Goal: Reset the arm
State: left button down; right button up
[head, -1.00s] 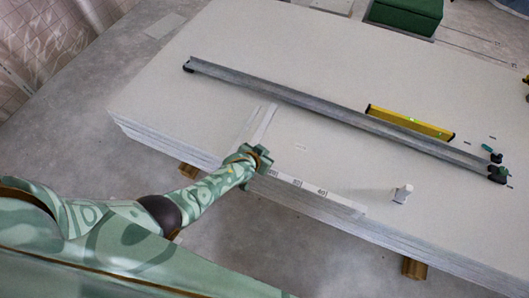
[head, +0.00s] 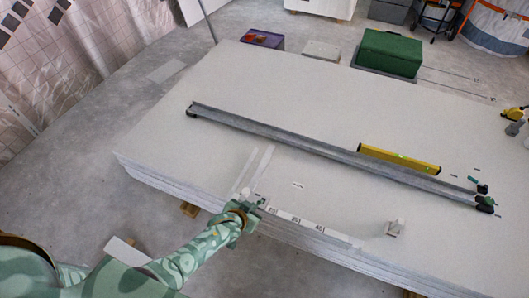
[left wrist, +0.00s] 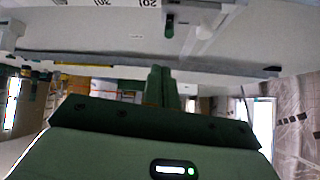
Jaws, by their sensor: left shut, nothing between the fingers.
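My left gripper (head: 250,204) is over the near edge of the stacked white panels (head: 300,125) in the head view, beside the end of a white numbered ruler strip (head: 310,224). Its green fingers (left wrist: 160,86) are together in the left wrist view, with nothing between them. The wrist picture appears upside down, with the panel surface along its top. My right gripper is not in view.
A long grey rail (head: 320,152) lies across the panels, with a yellow level (head: 398,158) beside it. A green box (head: 388,53) and a purple bin (head: 262,39) stand beyond the stack.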

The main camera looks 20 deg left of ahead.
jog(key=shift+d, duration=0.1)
